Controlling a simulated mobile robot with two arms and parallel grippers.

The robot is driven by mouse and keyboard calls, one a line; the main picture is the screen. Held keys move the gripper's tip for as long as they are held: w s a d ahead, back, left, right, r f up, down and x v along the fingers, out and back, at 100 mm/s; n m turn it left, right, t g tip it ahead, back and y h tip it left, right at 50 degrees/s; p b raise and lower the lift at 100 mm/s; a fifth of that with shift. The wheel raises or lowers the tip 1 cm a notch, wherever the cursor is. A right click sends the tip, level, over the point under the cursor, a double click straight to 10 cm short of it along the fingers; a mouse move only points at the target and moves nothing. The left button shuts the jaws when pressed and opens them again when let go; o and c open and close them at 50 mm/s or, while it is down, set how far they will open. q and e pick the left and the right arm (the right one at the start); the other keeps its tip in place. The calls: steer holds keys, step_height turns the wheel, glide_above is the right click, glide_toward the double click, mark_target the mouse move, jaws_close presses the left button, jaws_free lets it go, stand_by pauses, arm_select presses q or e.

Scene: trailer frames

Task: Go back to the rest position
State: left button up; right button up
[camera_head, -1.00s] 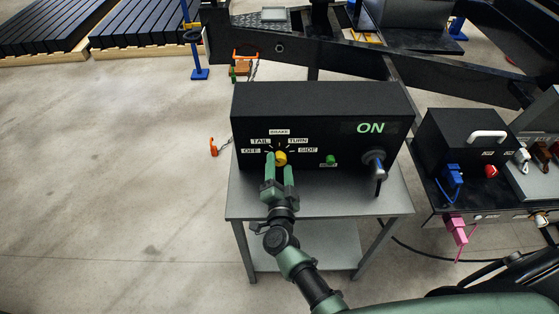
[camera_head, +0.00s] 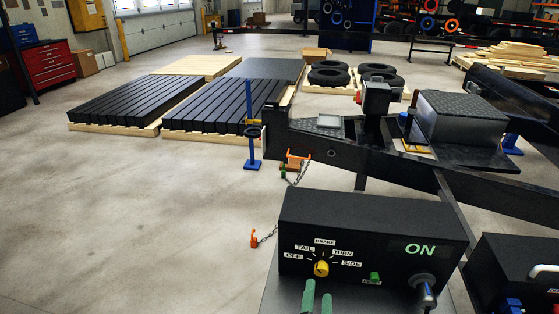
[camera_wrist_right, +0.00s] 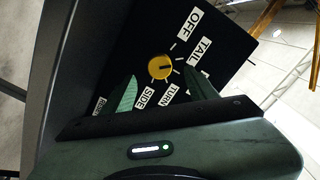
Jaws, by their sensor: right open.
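My right gripper (camera_head: 318,294) is at the bottom edge of the head view, just in front of the black control box (camera_head: 345,222). Its two green fingers are apart with nothing between them. The yellow knob (camera_head: 321,269) on the box front is just beyond the fingertips. The wrist view shows the open fingers (camera_wrist_right: 164,92) on either side of the line to the knob (camera_wrist_right: 160,67), with the labels OFF, TAIL, TURN and SIDE around it. My left gripper is in neither view.
A green button (camera_head: 374,277) and a grey lever or plug (camera_head: 424,287) are on the box's right side. A second black box (camera_head: 525,265) stands at the right. The dark trailer frame (camera_head: 350,158) runs behind. The concrete floor at left is clear.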

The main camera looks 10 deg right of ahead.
steer(key=shift+a+r+n+y, duration=0.3)
steer(key=shift+n+y, duration=0.2)
steer(key=shift+y, duration=0.1)
steer(key=s+a+n+g+y, duration=0.5)
steer(key=s+a+n+y, duration=0.15)
steer(key=n+y, duration=0.35)
steer(key=s+d+n+g+h, duration=0.2)
steer(key=s+d+g+h, duration=0.15)
steer(key=s+d, duration=0.4)
steer(key=s+d+n+g+h, duration=0.2)
steer(key=s+d+g, duration=0.3)
steer(key=s, duration=0.6)
steer(key=s+f+g, duration=0.2)
steer(key=s+f, duration=0.1)
steer(key=f, duration=2.5)
steer(key=s+d+f, duration=0.3)
steer(key=s+f, duration=1.1)
steer(key=s, duration=0.2)
steer(key=shift+d+f+n+g+h, duration=0.15)
steer(key=shift+n+g+h, duration=0.2)
steer(key=shift+g, duration=0.1)
